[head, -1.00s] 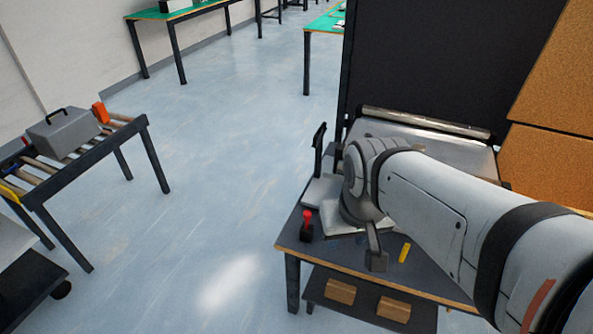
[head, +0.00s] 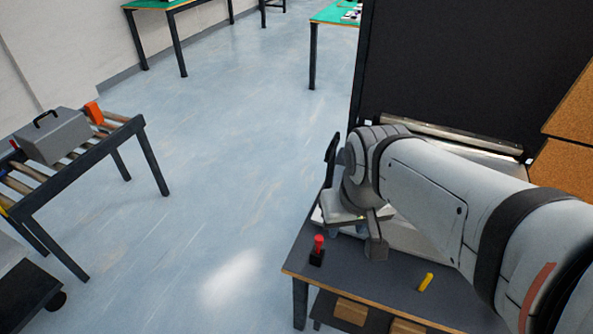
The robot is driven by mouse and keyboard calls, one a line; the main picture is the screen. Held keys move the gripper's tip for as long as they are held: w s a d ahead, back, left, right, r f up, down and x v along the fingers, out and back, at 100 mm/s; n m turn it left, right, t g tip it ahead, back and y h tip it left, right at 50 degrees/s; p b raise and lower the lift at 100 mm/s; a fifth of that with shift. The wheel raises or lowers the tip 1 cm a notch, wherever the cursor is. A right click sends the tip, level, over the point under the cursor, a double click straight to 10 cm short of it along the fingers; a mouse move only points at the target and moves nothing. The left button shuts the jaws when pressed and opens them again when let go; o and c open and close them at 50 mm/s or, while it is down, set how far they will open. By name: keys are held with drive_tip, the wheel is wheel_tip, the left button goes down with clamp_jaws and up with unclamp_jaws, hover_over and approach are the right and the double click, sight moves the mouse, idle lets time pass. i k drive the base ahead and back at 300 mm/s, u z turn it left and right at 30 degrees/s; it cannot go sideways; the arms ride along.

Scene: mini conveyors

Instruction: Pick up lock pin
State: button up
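A small red piece in a black base (head: 318,250) stands upright near the left edge of the dark work table (head: 375,293). A short yellow piece (head: 426,282) lies on the same table, farther right. I cannot tell for sure which of the two is the lock pin. My gripper (head: 362,232) is low over the table, right of the red piece and left of the yellow piece, apart from both. One grey finger shows clearly; the rest is partly hidden by my arm, so its opening is unclear.
Behind my arm stands a tall black panel (head: 450,75) with a metal roller at its foot. Brown boxes (head: 351,311) sit on the lower shelf. A roller conveyor (head: 100,148) with a grey toolbox (head: 55,137) is at left. The floor between is clear.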

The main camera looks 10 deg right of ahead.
sight(318, 238)
drive_tip(key=z, duration=0.7)
drive_tip(key=k, duration=0.8)
drive_tip(key=u, duration=0.75)
drive_tip(key=i, duration=1)
drive_tip(key=u, duration=0.05)
